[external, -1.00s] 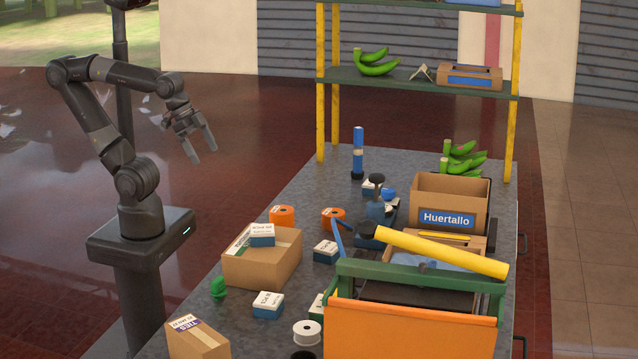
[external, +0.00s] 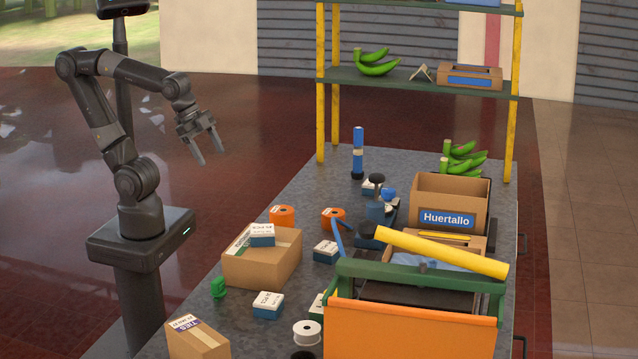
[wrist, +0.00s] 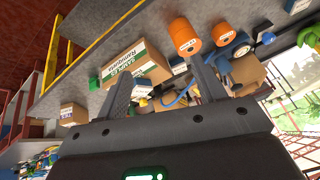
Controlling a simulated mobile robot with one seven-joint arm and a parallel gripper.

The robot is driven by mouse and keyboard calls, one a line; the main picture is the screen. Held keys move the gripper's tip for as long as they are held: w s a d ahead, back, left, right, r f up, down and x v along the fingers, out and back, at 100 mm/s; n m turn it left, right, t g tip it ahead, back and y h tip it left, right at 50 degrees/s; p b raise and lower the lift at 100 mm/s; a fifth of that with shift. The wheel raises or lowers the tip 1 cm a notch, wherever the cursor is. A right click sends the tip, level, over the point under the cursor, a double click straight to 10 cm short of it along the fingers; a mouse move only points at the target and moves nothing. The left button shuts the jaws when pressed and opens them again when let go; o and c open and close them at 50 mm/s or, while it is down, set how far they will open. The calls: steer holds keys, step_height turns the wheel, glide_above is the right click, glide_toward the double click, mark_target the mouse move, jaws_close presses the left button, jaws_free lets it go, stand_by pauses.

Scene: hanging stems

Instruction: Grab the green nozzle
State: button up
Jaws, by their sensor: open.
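The green nozzle (external: 218,288) is a small bright green piece on the near left edge of the grey table, left of a large cardboard box. In the wrist view a small green piece (wrist: 93,82), apparently the nozzle, shows left of the gripper's left finger. My gripper (external: 212,158) is open and empty, with its fingers pointing down. It hangs in the air left of the table, well above and apart from the nozzle. In the wrist view the open gripper (wrist: 160,75) has both fingers spread with nothing held.
The cardboard box (external: 262,262) with a small blue-white box (external: 262,234) on top stands right of the nozzle. Another carton (external: 198,340) is at the front, and a blue-white box (external: 268,305) lies nearby. Orange spools (external: 283,215) stand behind. Air left of the table is clear.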

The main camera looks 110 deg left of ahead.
steer(key=w+d+f+m, duration=0.1)
steer(key=w+d+m, duration=0.55)
steer(key=m, duration=0.25)
steer(key=m+g, duration=0.1)
steer(key=m, duration=2.4)
glide_toward(217, 279)
steer(key=x, duration=0.2)
steer(key=shift+h, duration=0.4)
steer(key=x, duration=0.3)
steer(key=a+x, duration=0.1)
steer(key=x, duration=0.1)
steer(key=shift+w+r, duration=0.1)
steer(key=shift+w, duration=0.05)
steer(key=shift+d+x, duration=0.15)
steer(key=shift+x, duration=1.2)
steer(key=shift+d+x, duration=0.1)
steer(key=shift+x, duration=1.25)
steer(key=c, duration=1)
